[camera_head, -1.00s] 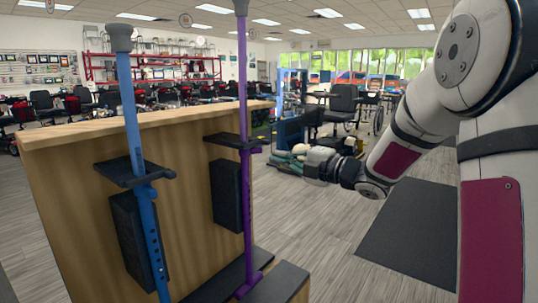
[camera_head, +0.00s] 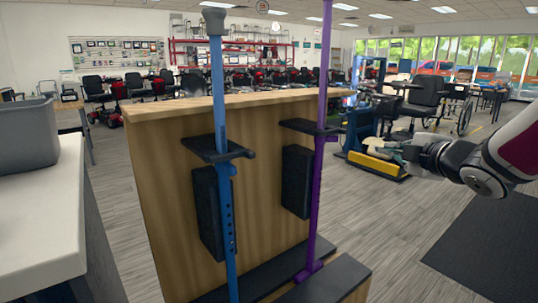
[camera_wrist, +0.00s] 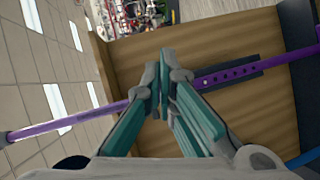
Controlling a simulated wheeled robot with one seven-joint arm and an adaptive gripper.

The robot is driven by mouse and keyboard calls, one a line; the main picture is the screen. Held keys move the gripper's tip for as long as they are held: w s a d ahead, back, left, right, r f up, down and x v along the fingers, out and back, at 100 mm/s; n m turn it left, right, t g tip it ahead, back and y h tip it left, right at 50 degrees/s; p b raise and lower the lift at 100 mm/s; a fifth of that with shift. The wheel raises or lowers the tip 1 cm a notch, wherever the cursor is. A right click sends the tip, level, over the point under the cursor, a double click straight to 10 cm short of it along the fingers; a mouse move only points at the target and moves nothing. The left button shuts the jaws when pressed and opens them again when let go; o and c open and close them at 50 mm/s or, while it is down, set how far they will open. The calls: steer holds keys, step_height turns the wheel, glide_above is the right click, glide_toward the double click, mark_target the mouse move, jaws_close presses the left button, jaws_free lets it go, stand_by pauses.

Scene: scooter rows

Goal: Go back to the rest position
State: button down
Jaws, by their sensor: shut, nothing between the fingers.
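The purple pole also crosses the wrist view (camera_wrist: 235,75), passing behind the fingers. A blue pole (camera_head: 220,110) stands upright left of the purple one. Both poles stand at the wooden stand (camera_head: 160,150). Whether my gripper touches the purple pole is not clear, but in the head view they appear apart.
A white counter (camera_head: 40,230) with a grey bin (camera_head: 25,135) is at the near left. A dark mat (camera_head: 490,245) lies on the floor at the right. A yellow and blue item (camera_head: 378,165) stands behind my gripper. Grey floor between stand and mat is clear.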

steer(key=s+f+m+g+h, duration=0.25)
steer(key=s+m, duration=0.35)
steer(key=s, duration=0.3)
steer(key=s+f+m+g+h, duration=0.2)
steer(key=s+m+g+h, duration=0.3)
steer(key=s, duration=0.4)
steer(key=s+a+f+m+g+y, duration=0.2)
steer(key=s+a+g, duration=0.15)
steer(key=s, duration=0.55)
steer(key=s+a+f+m+g+y, duration=0.2)
steer(key=s+a+m, duration=0.15)
steer(key=s, duration=0.55)
steer(key=s+a+f+m+g+y, duration=0.1)
steer(key=s+a+f+g+y, duration=0.2)
steer(key=s, duration=0.5)
step_height(320, 180, up, 34)
steer(key=t+h+p, duration=0.1)
steer(key=t+p, duration=0.4)
steer(key=p, duration=2.6)
steer(key=shift+f+h, duration=0.15)
steer(key=shift+h, duration=0.2)
